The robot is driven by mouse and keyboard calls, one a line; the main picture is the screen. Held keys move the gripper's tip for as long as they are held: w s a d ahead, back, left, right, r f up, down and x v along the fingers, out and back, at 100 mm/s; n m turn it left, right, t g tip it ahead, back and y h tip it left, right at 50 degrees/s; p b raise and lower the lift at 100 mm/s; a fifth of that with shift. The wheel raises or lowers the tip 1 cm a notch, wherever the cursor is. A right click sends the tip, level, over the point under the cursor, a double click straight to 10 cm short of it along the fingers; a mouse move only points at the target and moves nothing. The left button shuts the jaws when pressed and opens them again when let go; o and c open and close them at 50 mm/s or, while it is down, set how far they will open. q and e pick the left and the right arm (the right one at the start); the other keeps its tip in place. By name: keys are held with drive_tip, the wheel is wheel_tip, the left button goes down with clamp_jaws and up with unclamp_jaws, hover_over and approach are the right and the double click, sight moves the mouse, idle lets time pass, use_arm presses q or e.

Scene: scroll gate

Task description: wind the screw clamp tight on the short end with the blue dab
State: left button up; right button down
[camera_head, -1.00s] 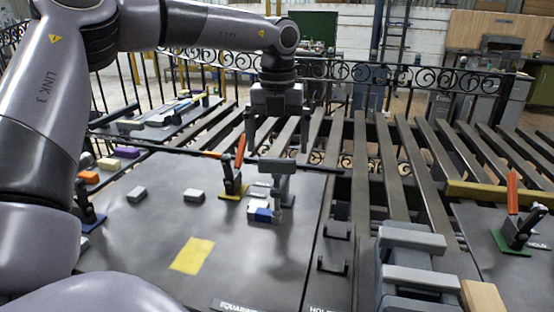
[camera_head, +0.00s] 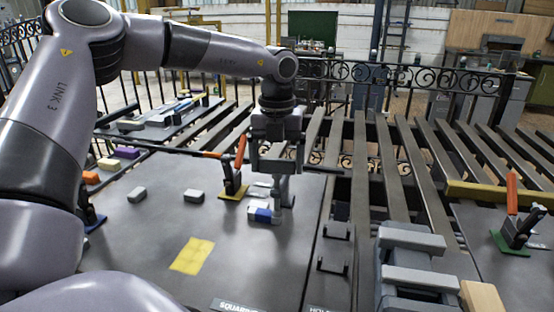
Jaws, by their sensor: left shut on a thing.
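The grey screw clamp (camera_head: 283,191) stands upright on the dark worktop plate, right of the toggle clamp. The short end with the blue dab (camera_head: 263,215) lies at its foot, partly white and grey. How far the clamp's screw is from the piece is too small to tell. My left gripper (camera_head: 278,166) points down from above and is shut on the top of the screw clamp; its fingers hide part of that top. My right gripper is not in view.
A toggle clamp with an orange handle (camera_head: 240,153) stands close left of the screw clamp. A dark bar (camera_head: 190,152) runs behind. A yellow patch (camera_head: 192,256) and small grey blocks (camera_head: 194,196) lie on the plate. Grey blocks (camera_head: 412,275) stand at right front.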

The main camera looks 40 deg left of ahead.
use_arm(q)
drive_tip(key=m+b, duration=0.1)
drive_tip(key=m, duration=0.4)
drive_tip(key=shift+m, duration=0.4)
drive_tip(key=m, duration=1.2)
drive_tip(key=shift+m, duration=0.4)
drive_tip(key=m, duration=0.5)
drive_tip(key=shift+r+m+p, duration=0.1)
drive_tip(key=shift+m+p, duration=0.3)
drive_tip(key=o, duration=0.8)
